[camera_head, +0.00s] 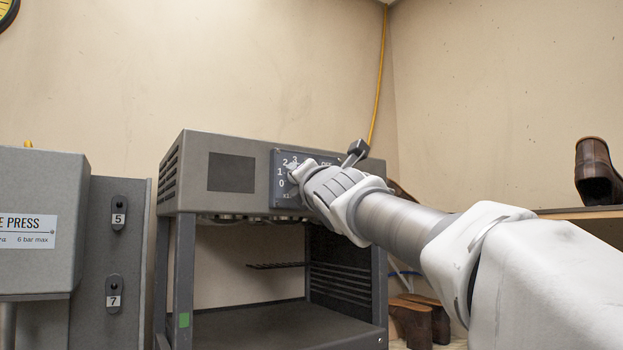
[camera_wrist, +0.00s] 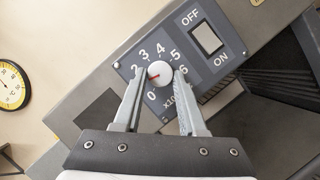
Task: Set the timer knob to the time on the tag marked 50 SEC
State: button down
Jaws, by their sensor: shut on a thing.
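The timer knob (camera_wrist: 159,72) is a round white knob on a dark panel, inside a dial numbered 0 to 6 and marked x10. Its red pointer mark points left and slightly down, toward the place of the 1, which a finger hides in the wrist view. My gripper (camera_wrist: 160,76) is shut on the knob, with one finger on each side. In the head view my gripper (camera_head: 298,173) is at the panel and covers most of the dial; 0 to 3 show at its left. I see no tag marked 50 SEC.
An OFF/ON rocker switch (camera_wrist: 207,39) sits beside the dial. The panel is on a grey machine (camera_head: 185,185) with an open bay below. A press (camera_head: 40,250) with hooks numbered 5 and 7 stands left. Boots (camera_head: 597,172) are at the right.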

jog(key=shift+d+r+m, duration=0.1)
jog(key=shift+m, duration=0.4)
jog(key=shift+r+m+h+p, duration=0.1)
jog(key=shift+m+h+p, duration=0.25)
jog(key=shift+m+h, duration=0.5)
jog(key=shift+w+d+r+m+g+y+p, duration=0.15)
jog(key=shift+m+g+y+p, duration=1.1)
jog(key=shift+m, duration=2.65)
jog(key=shift+w+d+r+m+g+y+p, duration=0.2)
jog(key=shift+m+g+p, duration=0.5)
jog(key=shift+m+g, duration=2.3)
jog(key=shift+d+r+m+g+y+p, duration=0.1)
jog(key=shift+r+m+g+y+p, duration=0.5)
jog(key=shift+m, duration=4.15)
jog(key=shift+f+p, duration=0.3)
jog(key=shift+p, duration=0.05)
